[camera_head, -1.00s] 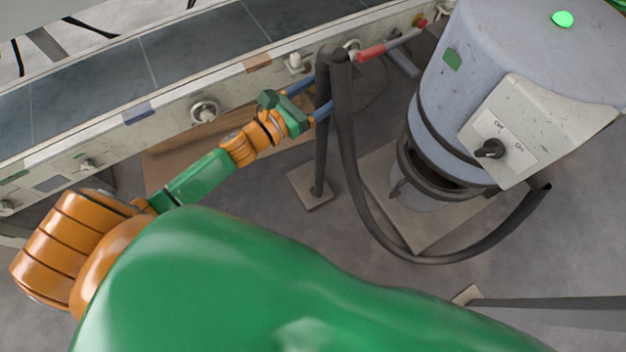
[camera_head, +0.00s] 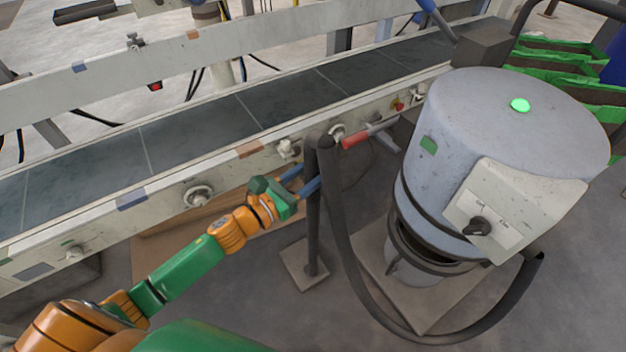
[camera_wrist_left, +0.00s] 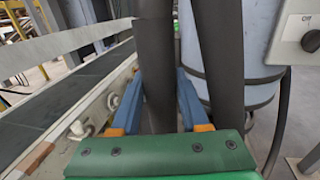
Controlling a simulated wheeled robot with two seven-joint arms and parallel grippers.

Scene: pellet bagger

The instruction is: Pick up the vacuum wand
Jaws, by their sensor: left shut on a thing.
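A black hose (camera_head: 341,235) hangs from the top and loops to the vacuum. The finger contact is partly hidden. My right gripper is not in view.
The grey drum-shaped vacuum (camera_head: 470,110) with a switch box and green light stands to the right. The conveyor (camera_head: 205,120) runs behind my arm, with knobs on its near side rail. Open floor lies around the post's base plate (camera_head: 304,264).

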